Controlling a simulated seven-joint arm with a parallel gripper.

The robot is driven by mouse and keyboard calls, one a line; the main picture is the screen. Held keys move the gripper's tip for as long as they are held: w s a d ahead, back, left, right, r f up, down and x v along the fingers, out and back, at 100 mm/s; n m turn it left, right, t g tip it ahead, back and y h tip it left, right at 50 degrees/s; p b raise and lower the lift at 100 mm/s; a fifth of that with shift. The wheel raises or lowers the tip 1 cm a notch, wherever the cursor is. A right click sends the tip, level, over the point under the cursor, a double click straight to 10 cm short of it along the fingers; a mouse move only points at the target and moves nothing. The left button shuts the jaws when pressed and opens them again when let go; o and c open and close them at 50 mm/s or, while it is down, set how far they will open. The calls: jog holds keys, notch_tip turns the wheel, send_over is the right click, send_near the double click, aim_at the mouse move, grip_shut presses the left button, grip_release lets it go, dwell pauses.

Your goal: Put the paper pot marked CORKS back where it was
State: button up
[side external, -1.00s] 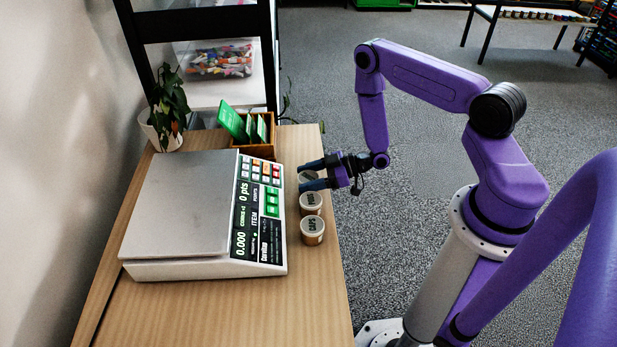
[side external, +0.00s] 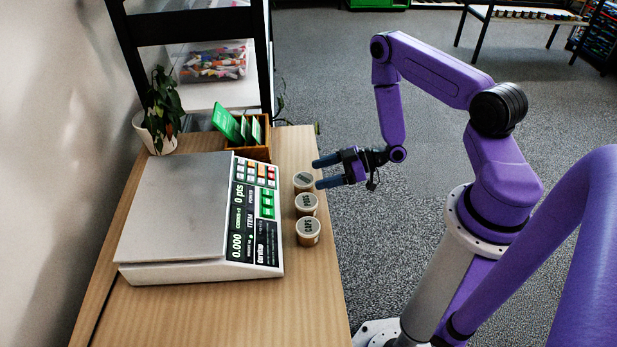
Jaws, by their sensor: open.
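Three small paper pots stand upright in a row on the wooden table (side external: 305,300), along the right side of the scale. The nearest pot (side external: 308,233) has a lid label that seems to read CAPS. The middle pot (side external: 306,205) has a label too small to read surely. The farthest pot (side external: 303,183) has a dark label that I cannot read, so I cannot tell by sight whether it is CORKS.
A scale (side external: 180,205) with a keypad and display fills the table's middle. A wooden box (side external: 258,150) with green cards and a potted plant (side external: 160,115) stand behind it. The table's near right part is clear.

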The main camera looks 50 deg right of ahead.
jog(key=v, duration=0.6)
jog(key=w+a+r+n+g+h, duration=0.4)
jog(key=w+a+g+h, duration=0.1)
jog(key=a, duration=0.1)
jog(key=s+a+r+g+h, duration=0.1)
jog(key=s+a+r+h, duration=0.2)
jog(key=a+r, duration=0.4)
jog(key=s+r+g+h, duration=0.1)
jog(key=s+r+g, duration=0.1)
jog(key=s+r, duration=0.4)
jog(key=s+r+g+h, duration=0.1)
jog(key=s+r, duration=0.6)
jog(key=s, duration=0.8)
jog(key=shift+s+a+r+g, duration=0.25)
jog(key=shift+s+r+g, duration=0.15)
jog(key=shift+g, duration=0.2)
